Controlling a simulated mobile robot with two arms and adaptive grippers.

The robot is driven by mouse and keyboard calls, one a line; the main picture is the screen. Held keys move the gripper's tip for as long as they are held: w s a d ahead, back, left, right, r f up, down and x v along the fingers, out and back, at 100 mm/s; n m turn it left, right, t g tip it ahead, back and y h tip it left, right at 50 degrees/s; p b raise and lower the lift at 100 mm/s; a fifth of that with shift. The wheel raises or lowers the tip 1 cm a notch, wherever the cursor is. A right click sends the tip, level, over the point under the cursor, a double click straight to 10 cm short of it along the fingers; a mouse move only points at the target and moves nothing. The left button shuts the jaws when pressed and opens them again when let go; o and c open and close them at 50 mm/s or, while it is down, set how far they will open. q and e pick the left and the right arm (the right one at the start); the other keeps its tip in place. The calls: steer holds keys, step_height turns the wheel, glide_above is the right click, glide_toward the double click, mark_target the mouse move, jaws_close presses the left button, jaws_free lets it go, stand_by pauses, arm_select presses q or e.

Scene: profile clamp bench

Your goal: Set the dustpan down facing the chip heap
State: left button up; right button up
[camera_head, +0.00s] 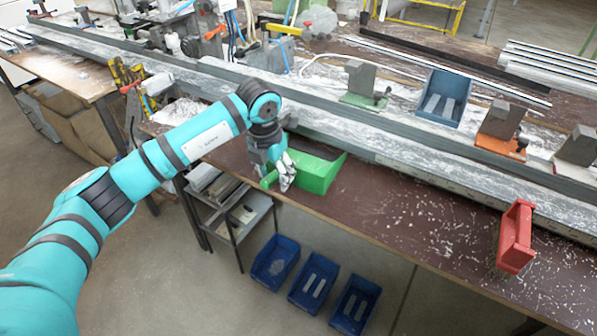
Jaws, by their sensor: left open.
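The green dustpan (318,172) sits on the brown bench top near its front edge, with a dark inside. Its short green handle (269,180) points left toward the front edge. My left gripper (284,178) is open at the handle, its fingers beside the handle and the pan's left end. Whether the fingers touch the handle I cannot tell. Pale chips (460,222) lie scattered on the bench top to the right of the dustpan; no clear heap stands out. My right gripper is not in view.
A red block-like object (515,237) stands at the right on the bench. A long grey rail (400,137) runs behind the dustpan. A blue bin (444,97) and grey clamp blocks (501,119) stand beyond it. Several blue bins (274,262) are on the floor below.

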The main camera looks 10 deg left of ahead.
arm_select(q)
jaws_close()
stand_by(0.4)
step_height(320, 180, up, 12)
steer(key=p, duration=0.7)
steer(key=shift+w+a+r, duration=0.1)
